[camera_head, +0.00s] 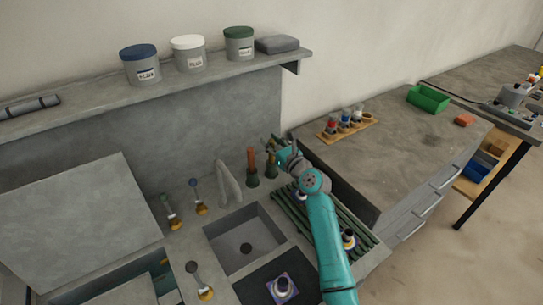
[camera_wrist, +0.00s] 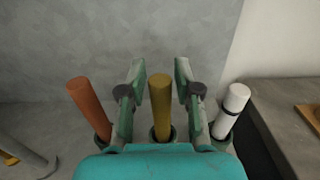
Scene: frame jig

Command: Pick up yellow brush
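The yellow brush (camera_wrist: 160,112) stands upright in a dark green holder, its handle showing in the middle of the wrist view. My gripper (camera_wrist: 160,82) is open, with one finger to each side of the yellow handle and a visible gap on both sides. In the head view my gripper (camera_head: 276,143) is at the back of the sink counter, and the yellow brush is largely hidden there. An orange-brown brush (camera_wrist: 88,106) stands left of the fingers. A white brush (camera_wrist: 231,111) stands to their right. The brush bristles are not visible.
The grey wall panel is behind the brushes. A faucet (camera_head: 228,184) and sink (camera_head: 244,242) lie to the left. A shelf with several tubs runs above. A wooden rack of small bottles (camera_head: 346,123) stands on the right-hand counter.

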